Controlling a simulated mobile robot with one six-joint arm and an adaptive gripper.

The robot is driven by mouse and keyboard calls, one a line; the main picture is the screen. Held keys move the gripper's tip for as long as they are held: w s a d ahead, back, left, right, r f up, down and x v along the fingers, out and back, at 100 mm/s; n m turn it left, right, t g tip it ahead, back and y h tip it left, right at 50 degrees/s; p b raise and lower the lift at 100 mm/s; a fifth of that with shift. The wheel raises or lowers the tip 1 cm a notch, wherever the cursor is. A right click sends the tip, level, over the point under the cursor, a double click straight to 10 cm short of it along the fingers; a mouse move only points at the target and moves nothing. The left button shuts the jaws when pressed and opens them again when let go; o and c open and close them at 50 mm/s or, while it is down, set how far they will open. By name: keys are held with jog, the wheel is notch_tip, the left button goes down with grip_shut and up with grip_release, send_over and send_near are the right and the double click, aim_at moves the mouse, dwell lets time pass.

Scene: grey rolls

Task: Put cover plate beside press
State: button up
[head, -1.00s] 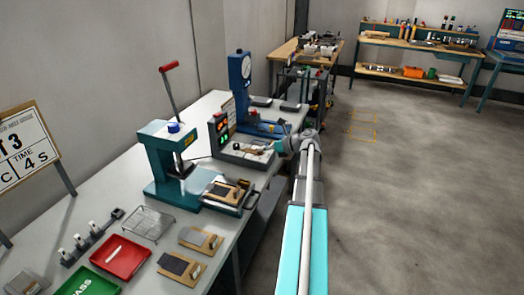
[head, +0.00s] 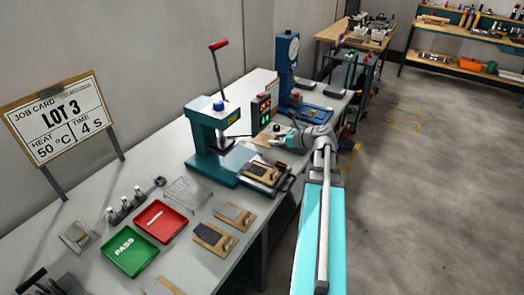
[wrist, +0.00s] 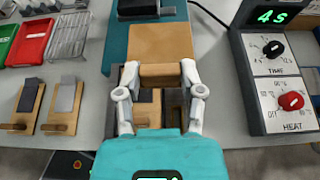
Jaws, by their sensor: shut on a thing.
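The cover plate (wrist: 165,45) appears to be the flat tan board with a raised near edge in the wrist view. My gripper (wrist: 160,76) is shut on that edge. In the head view my gripper (head: 283,138) is to the right of the teal press (head: 212,140), and a tan edge of the plate shows at its fingers. In the wrist view the plate hides part of the press's teal base (wrist: 117,50). Below my fingers is a dark-framed tray with a wooden fixture (wrist: 150,112). The exact height of the plate above it is unclear.
A control box (wrist: 276,70) with a time display and knobs stands close on the right in the wrist view. Wooden fixtures (head: 214,238), a wire rack (head: 188,194), a red tray (head: 160,220) and a green PASS tray (head: 129,250) occupy the near bench.

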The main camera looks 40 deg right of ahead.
jog(key=shift+a, duration=0.1)
dwell(0.3)
jog(key=w+d+f+b, duration=0.6)
jog(key=w+f+b, duration=0.3)
jog(key=w, duration=0.2)
jog(key=shift+d, duration=0.4)
jog(key=shift+w, duration=0.15)
jog(key=shift+w+d+f+b, duration=0.3)
jog(key=shift+w+f+b, duration=0.1)
jog(key=shift+f+b, duration=0.35)
jog(key=shift+s+a+f+b, duration=0.1)
jog(key=shift+f+b, duration=1.15)
jog(key=shift+b, duration=0.1)
jog(key=shift+f+b, duration=0.5)
jog(key=o, duration=1.1)
